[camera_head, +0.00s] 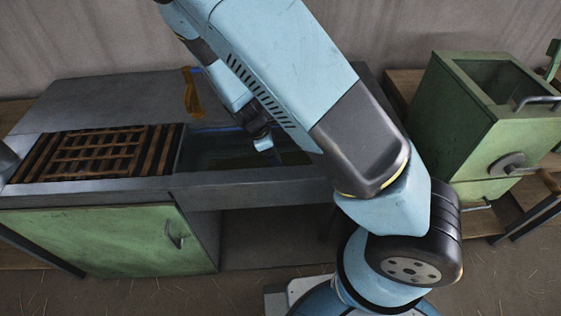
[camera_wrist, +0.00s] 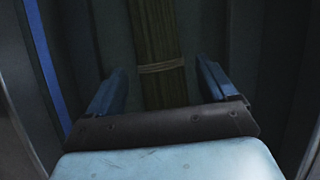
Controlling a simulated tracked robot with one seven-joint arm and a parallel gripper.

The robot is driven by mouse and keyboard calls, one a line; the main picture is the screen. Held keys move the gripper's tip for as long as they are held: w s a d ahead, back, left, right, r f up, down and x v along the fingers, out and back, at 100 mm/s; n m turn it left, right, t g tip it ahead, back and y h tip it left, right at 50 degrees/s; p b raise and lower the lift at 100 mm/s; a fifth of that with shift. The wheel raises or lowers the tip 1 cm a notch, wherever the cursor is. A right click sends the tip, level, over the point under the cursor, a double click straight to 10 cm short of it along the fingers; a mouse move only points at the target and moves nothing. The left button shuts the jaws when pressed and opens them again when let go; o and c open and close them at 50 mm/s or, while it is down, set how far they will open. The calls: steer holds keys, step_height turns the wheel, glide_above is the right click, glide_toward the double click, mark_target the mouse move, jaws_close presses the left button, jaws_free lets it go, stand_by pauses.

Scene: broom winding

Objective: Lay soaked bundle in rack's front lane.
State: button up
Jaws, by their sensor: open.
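The bundle (camera_wrist: 158,35) shows in the wrist view as a dark, olive-brown length of stalks with a pale tie (camera_wrist: 161,67) around it. It lies between the two blue fingers of my gripper (camera_wrist: 160,85), with a gap on each side. My gripper (camera_head: 264,147) is open and points down over the dark trough (camera_head: 205,150) in the head view. A dim olive strip shows in the trough, partly hidden by my arm. The slatted wooden rack (camera_head: 97,152) is set in the bench top left of the trough. Its lanes look empty.
The grey bench top (camera_head: 110,95) behind the rack is clear. A green hopper-like machine (camera_head: 480,120) stands at the right. A green cabinet door (camera_head: 110,242) is below the rack.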

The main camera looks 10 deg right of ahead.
steer(key=shift+x, duration=1.4)
steer(key=shift+c, duration=0.5)
steer(key=c, duration=1.2)
